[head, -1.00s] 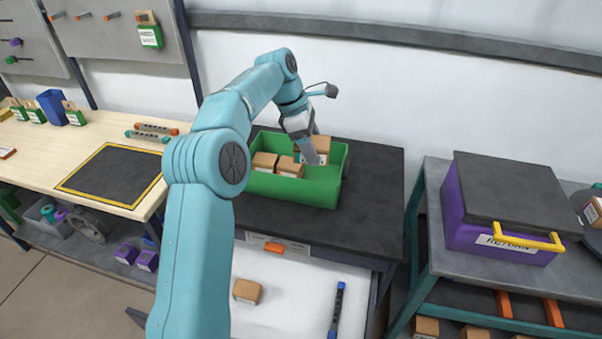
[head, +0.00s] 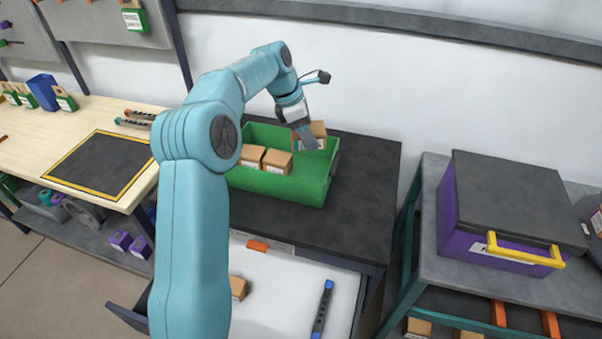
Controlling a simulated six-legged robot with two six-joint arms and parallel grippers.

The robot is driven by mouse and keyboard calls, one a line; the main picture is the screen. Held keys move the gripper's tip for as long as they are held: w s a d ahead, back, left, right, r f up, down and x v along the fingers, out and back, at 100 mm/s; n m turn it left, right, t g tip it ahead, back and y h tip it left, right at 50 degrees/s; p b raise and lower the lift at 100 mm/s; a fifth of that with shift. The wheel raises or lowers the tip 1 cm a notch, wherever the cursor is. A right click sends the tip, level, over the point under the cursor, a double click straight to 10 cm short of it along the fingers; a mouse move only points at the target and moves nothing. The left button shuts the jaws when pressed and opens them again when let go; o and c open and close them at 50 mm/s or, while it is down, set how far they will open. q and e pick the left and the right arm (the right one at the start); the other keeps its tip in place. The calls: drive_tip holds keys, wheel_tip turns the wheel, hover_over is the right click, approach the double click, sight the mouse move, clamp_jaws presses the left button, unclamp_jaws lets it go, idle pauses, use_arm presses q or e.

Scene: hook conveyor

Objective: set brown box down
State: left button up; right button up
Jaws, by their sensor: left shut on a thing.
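My left gripper (head: 304,134) is shut on a brown box (head: 318,130) with a white label. It holds the box at the back right part of a green bin (head: 290,190). The gripper hides part of the box, and I cannot tell whether the box touches the bin floor. Two other brown boxes (head: 277,161) sit in the left part of the bin. My right gripper is not in view.
The bin stands on a dark table (head: 365,200), with free room at its right. A purple case with a yellow handle (head: 525,250) stands on a right-hand bench. Below, an open drawer (head: 275,305) holds a brown box and a blue-black tool (head: 322,308).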

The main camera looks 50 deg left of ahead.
use_arm(q)
wheel_tip(320, 180, down, 11)
drive_tip(key=shift+a+p, duration=0.1)
drive_tip(key=shift+p, duration=0.4)
drive_tip(key=shift+f, duration=0.25)
drive_tip(key=f, duration=0.4)
drive_tip(key=shift+w+a+f+p, duration=0.1)
drive_tip(key=shift+w+p, duration=0.15)
drive_tip(key=shift+p, duration=0.1)
drive_tip(key=shift+f, duration=0.25)
drive_tip(key=shift+s+r, duration=0.1)
drive_tip(key=shift+s, duration=0.05)
drive_tip(key=shift+f, duration=0.2)
drive_tip(key=o, duration=0.8)
drive_tip(key=shift+r, duration=0.15)
